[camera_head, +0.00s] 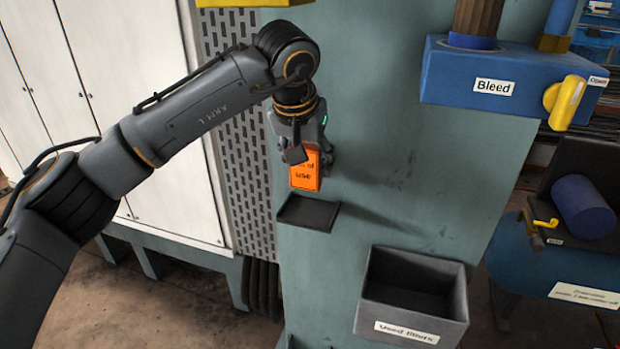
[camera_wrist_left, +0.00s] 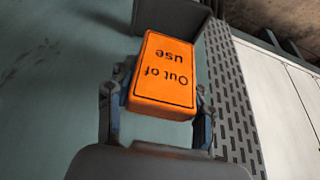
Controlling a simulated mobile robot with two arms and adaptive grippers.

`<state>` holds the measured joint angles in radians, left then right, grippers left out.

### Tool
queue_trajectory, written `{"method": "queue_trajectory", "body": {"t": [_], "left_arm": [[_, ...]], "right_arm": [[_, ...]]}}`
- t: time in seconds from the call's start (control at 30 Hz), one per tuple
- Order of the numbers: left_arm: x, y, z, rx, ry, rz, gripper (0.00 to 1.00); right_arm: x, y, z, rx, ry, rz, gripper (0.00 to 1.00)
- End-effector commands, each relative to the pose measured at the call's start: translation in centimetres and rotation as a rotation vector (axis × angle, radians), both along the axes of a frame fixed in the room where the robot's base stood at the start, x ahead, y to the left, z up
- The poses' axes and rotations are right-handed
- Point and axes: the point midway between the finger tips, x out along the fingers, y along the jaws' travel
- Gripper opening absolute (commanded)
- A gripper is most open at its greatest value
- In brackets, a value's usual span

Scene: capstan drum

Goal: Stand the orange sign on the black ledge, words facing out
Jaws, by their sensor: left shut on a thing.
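The orange sign (camera_head: 305,171) is a small upright block with black words, held just above the black ledge. In the left wrist view the sign (camera_wrist_left: 163,75) reads "Out of use", upside down in that picture. My left gripper (camera_head: 308,153) is shut on the sign, with a finger on each side of its upper part. The black ledge (camera_head: 308,213) is a small shelf on the teal panel, empty, below the sign. Part of the ledge (camera_wrist_left: 175,14) shows behind the sign in the left wrist view. The words face outward, toward the head camera. My right gripper is not in view.
A blue "Bleed" box (camera_head: 470,85) with a yellow handle (camera_head: 565,102) juts out at upper right. A perforated grille (camera_head: 240,150) stands left of the panel.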

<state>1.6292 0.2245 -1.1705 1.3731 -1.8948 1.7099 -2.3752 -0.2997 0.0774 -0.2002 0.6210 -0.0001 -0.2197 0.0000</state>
Motion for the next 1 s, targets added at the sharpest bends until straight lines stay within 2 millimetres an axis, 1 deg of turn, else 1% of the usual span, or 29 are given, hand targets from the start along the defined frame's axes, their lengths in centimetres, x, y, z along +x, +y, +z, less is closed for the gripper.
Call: {"method": "queue_trajectory", "body": {"t": [0.03,0.07,0.1,0.13,0.2,0.37,0.57,0.6,0.67,1.0], "left_arm": [[0.7,-0.3,0.2,0.000,0.003,0.002,0.18],[1.1,-0.4,0.1,0.000,0.002,0.001,0.18],[0.9,-0.3,-1.0,0.002,0.005,-0.002,0.18],[0.8,-0.3,-1.5,0.001,0.005,-0.002,0.18],[0.8,-0.2,-2.3,0.001,0.003,-0.001,0.18],[0.9,-0.2,-3.5,0.000,0.001,0.001,0.18],[0.7,-0.3,-6.4,-0.001,0.004,-0.001,0.18],[1.0,-0.4,-6.4,-0.002,0.003,0.000,0.18],[1.1,-0.4,-6.7,-0.001,0.001,0.001,0.18],[1.2,-0.4,-7.3,0.000,-0.001,0.000,0.18]], "right_arm": [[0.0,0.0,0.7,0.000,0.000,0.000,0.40],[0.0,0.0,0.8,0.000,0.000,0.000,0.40],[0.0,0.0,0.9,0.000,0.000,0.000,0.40],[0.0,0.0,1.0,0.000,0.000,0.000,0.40],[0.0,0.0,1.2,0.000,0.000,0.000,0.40],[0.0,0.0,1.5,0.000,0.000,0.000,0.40],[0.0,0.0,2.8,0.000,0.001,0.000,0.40],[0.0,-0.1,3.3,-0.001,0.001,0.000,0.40],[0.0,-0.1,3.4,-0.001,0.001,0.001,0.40],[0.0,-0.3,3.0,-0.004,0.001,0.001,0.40]]}}
